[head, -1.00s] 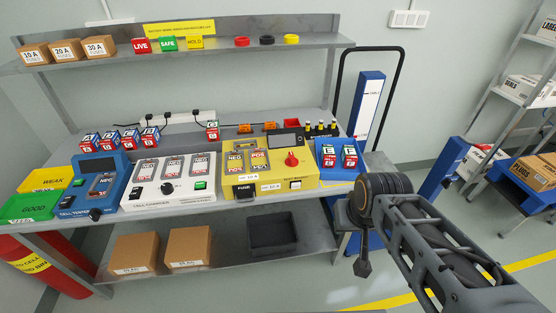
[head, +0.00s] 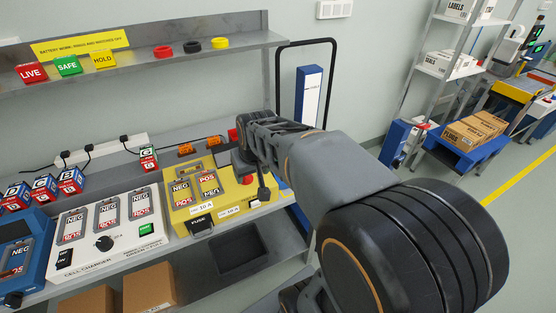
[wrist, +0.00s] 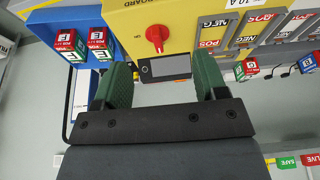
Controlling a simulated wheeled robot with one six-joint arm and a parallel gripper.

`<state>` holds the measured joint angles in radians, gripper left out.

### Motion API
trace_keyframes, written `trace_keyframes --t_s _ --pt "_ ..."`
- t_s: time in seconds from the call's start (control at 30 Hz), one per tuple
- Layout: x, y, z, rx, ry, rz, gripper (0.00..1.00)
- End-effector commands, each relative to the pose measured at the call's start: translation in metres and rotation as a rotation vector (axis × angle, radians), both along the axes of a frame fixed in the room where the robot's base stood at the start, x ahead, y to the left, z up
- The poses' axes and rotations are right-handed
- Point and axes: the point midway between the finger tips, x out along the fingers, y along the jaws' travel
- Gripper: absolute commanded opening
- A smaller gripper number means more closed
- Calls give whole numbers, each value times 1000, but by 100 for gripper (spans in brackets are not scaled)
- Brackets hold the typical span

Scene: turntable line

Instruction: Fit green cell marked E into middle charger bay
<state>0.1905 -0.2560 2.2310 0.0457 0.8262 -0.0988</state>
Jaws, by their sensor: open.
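The white cell charger (head: 125,243) stands on the bench at the left of the head view. It has three bays with NEG and POS labels; the middle bay (head: 108,213) shows no cell in it. In the wrist view, two cells stand side by side in a blue tray (wrist: 72,15), a left cell (wrist: 68,42) and a right cell (wrist: 98,40). The tray is mostly behind my arm in the head view. My gripper (wrist: 160,80) is open and empty, with the cells left of its fingers and the yellow test board (wrist: 128,20) ahead.
The yellow test board with its red knob (wrist: 157,38) lies between tray and charger. Several other cells (head: 45,187) stand behind the blue device (head: 22,250) and charger. An overhead shelf (head: 150,60) spans the bench.

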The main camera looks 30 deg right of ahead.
Motion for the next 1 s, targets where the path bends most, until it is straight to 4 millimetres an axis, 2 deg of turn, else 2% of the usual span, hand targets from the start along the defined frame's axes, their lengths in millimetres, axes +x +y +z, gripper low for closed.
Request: trace_keyframes --t_s 0.03,0.1,0.2,0.3,0.4,0.5,0.6,0.8,1.0 --pt "21 -23 -3 1 0 -39 66" --pt "45 -53 -7 -2 -9 -79 66" --pt "73 -96 -17 -5 -21 -131 66" --pt "91 -135 -28 -11 -31 -172 66" --pt "102 -164 -38 -15 -40 -202 66" --pt "108 -182 -48 -17 -43 -220 66" --pt "115 -193 -63 -19 -43 -228 66" --pt "128 -199 -96 -20 -44 -229 66" --pt "138 -201 -120 -19 -45 -228 66"
